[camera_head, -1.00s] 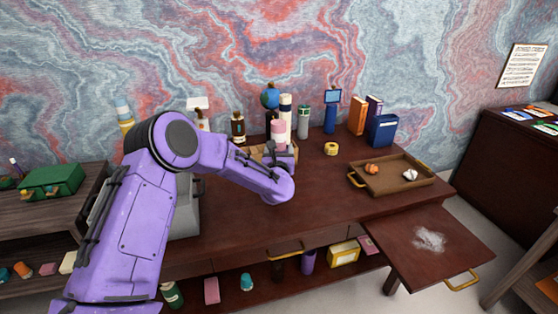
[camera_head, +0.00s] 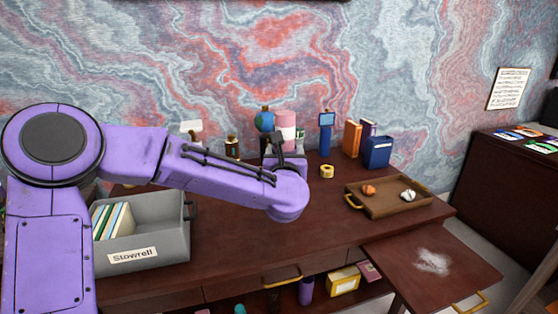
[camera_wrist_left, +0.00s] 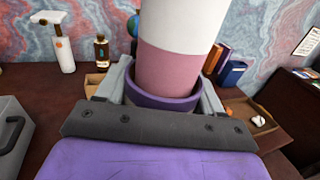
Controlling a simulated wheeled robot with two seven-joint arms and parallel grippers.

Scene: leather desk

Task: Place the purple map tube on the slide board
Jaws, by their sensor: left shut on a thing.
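My left gripper (camera_head: 285,157) is shut around a thick upright tube (camera_head: 286,119), pink and white in the head view. In the wrist view the tube (camera_wrist_left: 174,65) is white above and pink below, with a purple ring at its base between the fingers; I take it for the purple map tube. The gripper (camera_wrist_left: 168,100) holds it over the back of the desk, and the arm hides its lower part in the head view. The slide board (camera_head: 400,251), dark red-brown with white powder on it, sticks out at the desk's right front. My right gripper is not in view.
A wooden tray (camera_head: 371,208) with small items stands on the desk's right. A yellow tape roll (camera_head: 327,171), blue device (camera_head: 326,135) and books (camera_head: 378,152) are behind. A grey bin (camera_head: 160,235) stands front left. The slide board's front part is clear apart from powder.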

